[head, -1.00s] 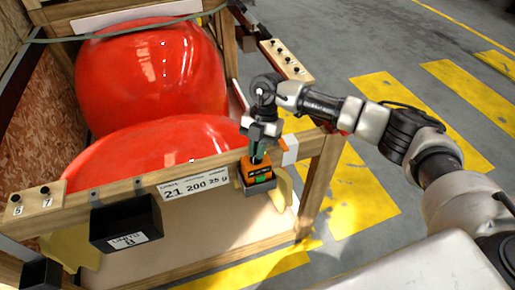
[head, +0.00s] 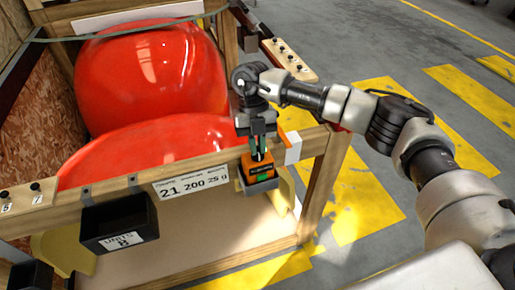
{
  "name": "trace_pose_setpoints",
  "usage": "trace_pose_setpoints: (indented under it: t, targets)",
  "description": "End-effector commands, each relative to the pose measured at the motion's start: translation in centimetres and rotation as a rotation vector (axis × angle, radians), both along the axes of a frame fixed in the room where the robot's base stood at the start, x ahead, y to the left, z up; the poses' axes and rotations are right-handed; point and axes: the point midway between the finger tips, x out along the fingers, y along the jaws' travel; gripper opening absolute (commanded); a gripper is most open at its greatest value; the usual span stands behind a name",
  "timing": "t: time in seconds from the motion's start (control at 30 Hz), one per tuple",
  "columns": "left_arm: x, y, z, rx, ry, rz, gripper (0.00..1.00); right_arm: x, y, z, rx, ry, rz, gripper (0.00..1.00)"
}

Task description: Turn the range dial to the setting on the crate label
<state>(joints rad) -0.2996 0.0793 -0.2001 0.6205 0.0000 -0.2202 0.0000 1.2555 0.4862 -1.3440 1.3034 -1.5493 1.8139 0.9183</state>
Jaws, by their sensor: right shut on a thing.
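An orange and black instrument (head: 261,168) with a small green patch sits in a grey holder (head: 261,187) on the front rail of the crate. My right gripper (head: 258,154) points down at its top end, and its fingers are shut there on what seems to be the range dial. The dial is hidden by the fingers, so its setting cannot be read. The white crate label (head: 191,183) on the rail, left of the instrument, reads "21 200 25 g"; its small headings are too blurred to read. My left gripper is not in view.
Two large glossy red nosecones (head: 150,75) fill the wooden crate. A black bin (head: 118,222) marked "UNITS 8" hangs on the front rail. Wooden strips with black knobs (head: 288,60) are at the right and left. Grey floor with yellow stripes is clear at right.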

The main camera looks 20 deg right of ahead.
Motion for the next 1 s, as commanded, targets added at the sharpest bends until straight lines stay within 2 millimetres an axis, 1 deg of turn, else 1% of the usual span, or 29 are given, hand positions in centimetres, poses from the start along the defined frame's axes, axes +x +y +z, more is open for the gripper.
trace_pose_setpoints:
  t: [0.03, 0.3, 0.8, 0.83, 0.97, 1.0]
  targets:
    - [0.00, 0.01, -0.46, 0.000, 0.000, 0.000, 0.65, -0.05, 0.00, -0.44, -0.004, 0.002, 0.024, 0.00]
    - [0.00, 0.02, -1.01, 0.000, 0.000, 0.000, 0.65, -0.09, 0.01, -0.36, -0.003, 0.004, 0.112, 0.00]
    - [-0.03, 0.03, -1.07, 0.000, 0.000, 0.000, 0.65, -0.12, 0.00, -0.31, -0.004, 0.005, 0.131, 0.00]
    - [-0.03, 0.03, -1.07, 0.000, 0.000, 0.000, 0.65, -0.12, 0.00, -0.31, -0.004, 0.005, 0.131, 0.13]
    - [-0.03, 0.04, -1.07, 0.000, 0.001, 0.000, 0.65, -0.12, 0.02, -0.32, -0.003, 0.005, 0.130, 0.33]
    - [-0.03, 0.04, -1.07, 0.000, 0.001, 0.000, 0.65, -0.12, 0.04, -0.32, -0.003, 0.004, 0.130, 0.36]
